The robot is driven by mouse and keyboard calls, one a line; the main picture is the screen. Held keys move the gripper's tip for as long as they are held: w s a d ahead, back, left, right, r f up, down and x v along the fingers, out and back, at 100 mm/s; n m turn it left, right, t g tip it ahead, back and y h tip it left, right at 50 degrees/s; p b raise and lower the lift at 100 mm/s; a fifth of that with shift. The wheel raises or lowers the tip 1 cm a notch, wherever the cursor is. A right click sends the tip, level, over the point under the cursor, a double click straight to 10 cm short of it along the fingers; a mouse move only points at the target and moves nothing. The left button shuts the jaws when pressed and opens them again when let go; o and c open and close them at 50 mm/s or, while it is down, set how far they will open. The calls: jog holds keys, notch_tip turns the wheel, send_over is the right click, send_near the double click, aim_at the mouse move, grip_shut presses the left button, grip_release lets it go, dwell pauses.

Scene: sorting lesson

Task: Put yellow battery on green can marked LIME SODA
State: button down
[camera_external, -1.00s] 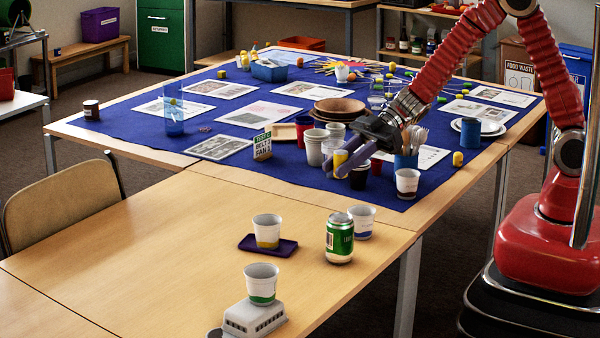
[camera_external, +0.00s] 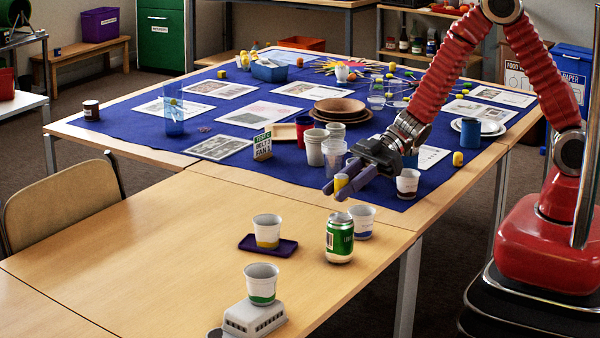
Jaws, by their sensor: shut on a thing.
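The green can marked LIME SODA (camera_external: 340,240) stands upright on the bare wooden table, near its right edge. Only part of its lettering is legible. My gripper (camera_external: 343,187) is shut on the yellow battery (camera_external: 341,182), which is held between its purple fingers. The battery is above and just behind the can in the picture, apart from the can's top. The fingers hide part of the battery.
A white cup with a blue band (camera_external: 362,222) stands close beside the can. A yellow-banded cup (camera_external: 267,231) stands on a dark tray (camera_external: 282,251). A green-banded cup (camera_external: 261,284) sits on a grey block (camera_external: 255,318). Stacked cups (camera_external: 315,148) are behind my gripper.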

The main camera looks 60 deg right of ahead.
aim_at(341, 217)
jog(key=shift+f, duration=0.1)
jog(key=shift+f, duration=2.05)
jog(key=shift+f, duration=0.1)
jog(key=c, duration=1.4)
grip_release()
jog(key=shift+c, duration=0.2)
jog(key=shift+s+d+r, duration=0.1)
jog(key=shift+d+r, duration=0.3)
jog(key=shift+d, duration=0.15)
jog(key=v, duration=1)
jog(key=shift+s+d, duration=0.15)
jog(key=shift+d, duration=0.15)
